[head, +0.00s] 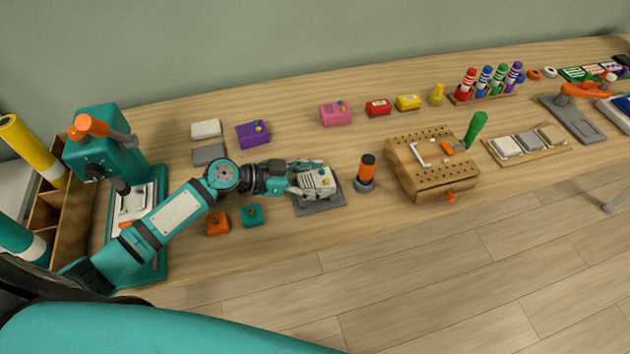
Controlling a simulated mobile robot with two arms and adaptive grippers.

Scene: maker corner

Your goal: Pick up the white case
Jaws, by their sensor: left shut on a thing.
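The white case (322,180), a small box with little coloured parts on top, is at the dark grey pad (325,207) near the front of the bench. My left gripper (310,182) comes in from the left and is shut on the white case; its fingers hide part of the case. I cannot tell whether the case rests on the pad or is slightly above it. My right gripper is not in view.
An orange-and-black cylinder (367,171) stands close right of the case, then a wooden pegboard box (437,181). Purple (253,135) and pink (335,113) cases lie behind. Orange (217,224) and teal (252,216) blocks lie at the front. A teal press (100,145) stands left.

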